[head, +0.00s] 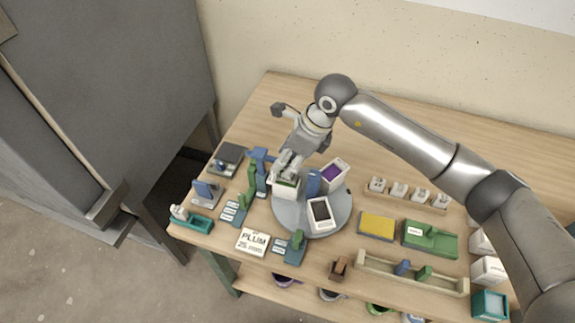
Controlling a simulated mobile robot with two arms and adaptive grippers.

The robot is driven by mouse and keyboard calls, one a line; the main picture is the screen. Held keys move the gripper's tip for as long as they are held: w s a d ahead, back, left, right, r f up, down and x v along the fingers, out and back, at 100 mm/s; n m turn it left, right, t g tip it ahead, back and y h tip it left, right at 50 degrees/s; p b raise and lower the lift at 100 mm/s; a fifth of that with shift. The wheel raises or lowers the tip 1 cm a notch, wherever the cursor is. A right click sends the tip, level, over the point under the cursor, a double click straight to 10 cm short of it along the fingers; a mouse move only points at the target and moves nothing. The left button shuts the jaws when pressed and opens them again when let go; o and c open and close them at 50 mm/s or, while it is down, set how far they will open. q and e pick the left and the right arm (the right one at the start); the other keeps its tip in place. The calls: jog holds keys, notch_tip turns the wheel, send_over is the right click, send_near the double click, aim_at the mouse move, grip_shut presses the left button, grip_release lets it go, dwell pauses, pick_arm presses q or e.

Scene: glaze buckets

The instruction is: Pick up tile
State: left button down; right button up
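My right gripper (286,168) reaches down over the grey round turntable (287,218). Its fingertips are just above or at a pale container with green in its top (284,188); whether they touch, and whether they hold a tile, is too small to tell. Small tile-like pieces stand upright near it: a blue one on the turntable (314,183), a green one (252,176) and a blue one (260,158) to the left. I cannot tell which is the task's tile. My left gripper is not in view.
The turntable also bears a purple-topped container (334,175) and a dark-topped one (320,213). The table's back stretch is clear.

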grip_shut()
jog(key=shift+r, duration=0.1)
dwell(0.3)
